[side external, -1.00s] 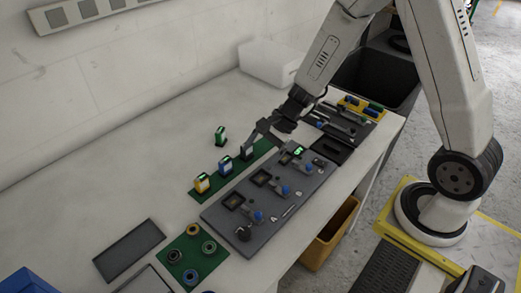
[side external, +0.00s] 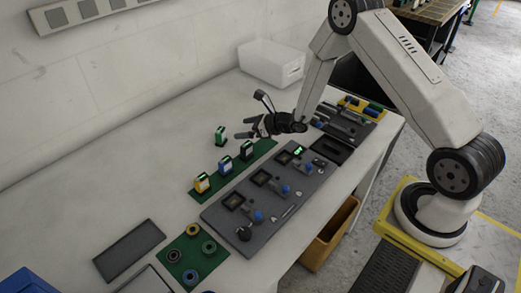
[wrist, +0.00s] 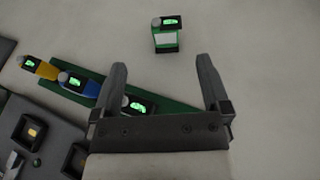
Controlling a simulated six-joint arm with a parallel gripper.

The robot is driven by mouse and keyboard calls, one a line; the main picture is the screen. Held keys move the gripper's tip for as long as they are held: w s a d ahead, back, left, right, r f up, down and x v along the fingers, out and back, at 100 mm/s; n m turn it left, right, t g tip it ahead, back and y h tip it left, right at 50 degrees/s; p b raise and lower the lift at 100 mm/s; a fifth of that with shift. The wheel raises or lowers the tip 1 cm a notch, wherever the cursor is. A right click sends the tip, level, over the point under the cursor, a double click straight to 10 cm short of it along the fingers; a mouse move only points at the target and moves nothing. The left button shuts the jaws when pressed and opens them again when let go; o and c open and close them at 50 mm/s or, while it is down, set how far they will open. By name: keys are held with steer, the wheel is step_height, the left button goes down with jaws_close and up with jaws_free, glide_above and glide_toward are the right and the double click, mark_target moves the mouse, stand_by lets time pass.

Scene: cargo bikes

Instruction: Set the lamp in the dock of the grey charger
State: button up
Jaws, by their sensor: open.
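A green unit with a pale label and a lit top (side external: 220,136) stands alone on the white table; it shows ahead of my fingers in the wrist view (wrist: 166,38). A yellow unit (side external: 202,184), a blue unit (side external: 225,166) and a dark grey unit (side external: 246,150) stand in a row on a green mat (side external: 264,146). I cannot tell which item is the lamp or the charger. My gripper (wrist: 162,66) is open and empty, above the table near the row's far end. It partly hides the dark unit in the wrist view (wrist: 138,104).
A white box (side external: 270,63) stands at the back. A green mat with rings (side external: 192,254) lies in front. Open table lies left of the row.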

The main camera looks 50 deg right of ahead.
mark_target(221, 131)
steer(key=shift+w+d+f, duration=0.1)
steer(key=shift+d, duration=0.15)
steer(key=shift+w, duration=0.15)
steer(key=shift+x, duration=3.25)
steer(key=shift+w+a, duration=0.1)
steer(key=shift+x, duration=2.55)
jaws_close()
